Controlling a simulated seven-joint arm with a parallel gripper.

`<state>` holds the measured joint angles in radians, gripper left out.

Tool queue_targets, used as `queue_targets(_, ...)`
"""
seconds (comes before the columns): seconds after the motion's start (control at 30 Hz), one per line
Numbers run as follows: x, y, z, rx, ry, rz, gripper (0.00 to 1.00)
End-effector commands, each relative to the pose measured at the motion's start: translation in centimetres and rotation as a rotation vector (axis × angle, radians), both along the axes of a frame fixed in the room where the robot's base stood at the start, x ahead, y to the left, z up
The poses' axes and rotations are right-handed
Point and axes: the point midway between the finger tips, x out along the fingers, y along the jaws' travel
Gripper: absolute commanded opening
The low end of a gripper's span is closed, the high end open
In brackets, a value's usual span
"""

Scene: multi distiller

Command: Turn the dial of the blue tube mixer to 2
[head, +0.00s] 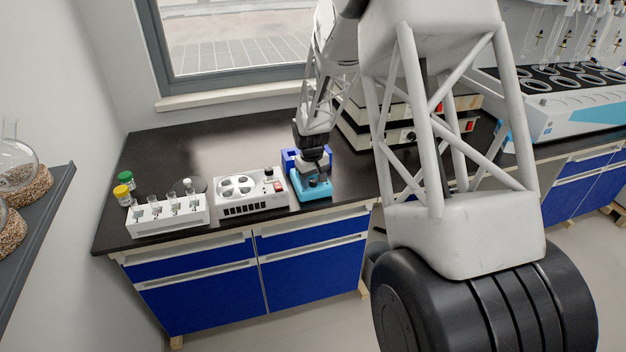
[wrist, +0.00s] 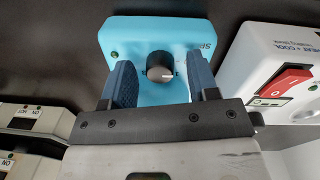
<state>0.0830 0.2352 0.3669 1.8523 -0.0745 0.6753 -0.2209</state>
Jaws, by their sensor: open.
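The blue tube mixer (head: 313,190) stands on the dark bench, right of the white device, and its light-blue face fills the top middle of the wrist view (wrist: 185,37). Its round black dial (wrist: 160,66) sits near the middle of that face. The dial's scale numbers are too small to read. My gripper (wrist: 162,85) is open over the mixer, with one dark blue finger on each side of the dial and a visible gap on both sides. In the head view my gripper (head: 314,158) is above the mixer and partly hides it.
A white device with a red switch (head: 250,194) stands close on the mixer's left; its switch (wrist: 283,80) shows in the wrist view. Further left are a white tube rack (head: 167,216) and capped bottles (head: 122,192). Stacked boxes (head: 352,130) stand behind on the right. The bench behind the white device is clear.

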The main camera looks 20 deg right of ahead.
Motion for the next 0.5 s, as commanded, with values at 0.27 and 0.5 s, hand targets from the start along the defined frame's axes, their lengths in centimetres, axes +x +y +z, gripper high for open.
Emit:
queue_targets(0.27,0.00,0.00,-0.03,0.000,0.000,0.000,0.50)
queue_targets(0.5,0.00,-0.01,-0.02,0.000,0.000,0.000,0.13)
